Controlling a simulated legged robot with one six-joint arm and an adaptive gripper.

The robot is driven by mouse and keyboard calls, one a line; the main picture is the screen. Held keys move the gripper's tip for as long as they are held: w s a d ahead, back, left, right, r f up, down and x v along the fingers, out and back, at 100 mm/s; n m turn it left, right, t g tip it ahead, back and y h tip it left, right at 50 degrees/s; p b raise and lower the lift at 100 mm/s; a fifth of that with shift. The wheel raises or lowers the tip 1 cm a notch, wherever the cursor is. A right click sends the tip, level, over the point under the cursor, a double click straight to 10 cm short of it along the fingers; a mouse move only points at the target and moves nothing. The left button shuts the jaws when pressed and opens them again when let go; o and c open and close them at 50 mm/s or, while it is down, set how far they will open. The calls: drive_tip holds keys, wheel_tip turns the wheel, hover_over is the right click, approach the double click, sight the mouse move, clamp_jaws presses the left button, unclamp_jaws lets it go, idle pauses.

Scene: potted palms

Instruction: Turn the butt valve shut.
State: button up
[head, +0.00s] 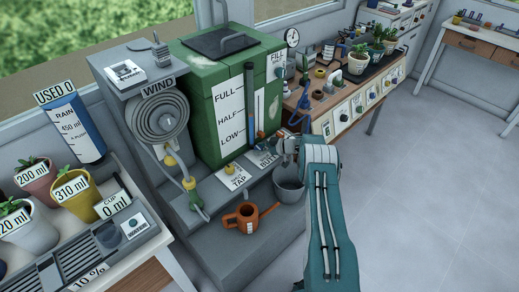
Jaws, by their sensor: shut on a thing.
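The green water butt (205,105) stands in the middle, with a gauge panel (230,117) marked FULL, HALF and LOW. A label that seems to read BUTT (262,160) lies on the grey ledge at its foot. A small orange-red part (262,135) shows at the butt's lower right, just left of my gripper; it looks like the butt valve's handle. My gripper (279,143) reaches left to this spot and is shut on the valve. The fingers are small here and hide part of the valve, so its exact angle is unclear.
An orange watering can (247,217) stands below the ledge, and a grey bucket (289,190) is under my gripper. A tap label (236,178) and a hose reel (158,115) are to the left. A potting bench (345,122) stands behind; the right floor is clear.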

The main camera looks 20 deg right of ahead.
drive_tip(key=shift+f, duration=0.1)
idle(0.3)
drive_tip(key=o, duration=1.1)
drive_tip(key=shift+o, duration=0.2)
drive_tip(key=v, duration=1.2)
drive_tip(key=shift+w+d, duration=0.1)
